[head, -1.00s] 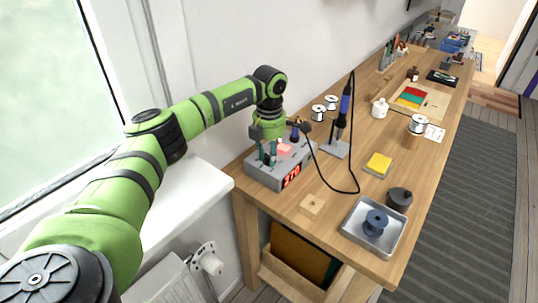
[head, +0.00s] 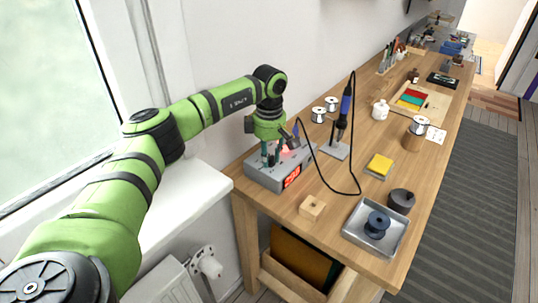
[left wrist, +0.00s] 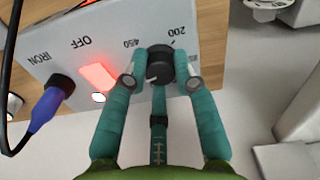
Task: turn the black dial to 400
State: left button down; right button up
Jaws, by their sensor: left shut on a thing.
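The grey soldering station (head: 262,178) stands at the near left of the bench, with a red lit display (head: 291,176) whose digits I cannot read surely. The black dial (left wrist: 160,64) is on its panel, between the marks 450 and 200, with a small white mark on its edge. My left gripper (left wrist: 161,80) is shut on the dial, one teal fingertip on each side. In the head view the left gripper (head: 271,152) points down at the station's top, and the dial is hidden there. My right gripper is not in view.
A red lit switch (left wrist: 98,76) and a blue IRON plug (left wrist: 52,104) sit beside the dial. The soldering iron (head: 344,112) stands behind the station, its black cable looping over the bench. A wooden block (head: 311,207) and metal tray (head: 352,238) are nearer.

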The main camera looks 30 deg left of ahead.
aim_at(270, 157)
pick_arm(q)
jog(key=shift+d+m, duration=0.1)
jog(key=shift+m, duration=0.4)
jog(key=c, duration=1)
grip_release()
jog(key=shift+r, duration=0.15)
notch_tip(270, 157, up, 12)
jog(key=shift+f, duration=0.1)
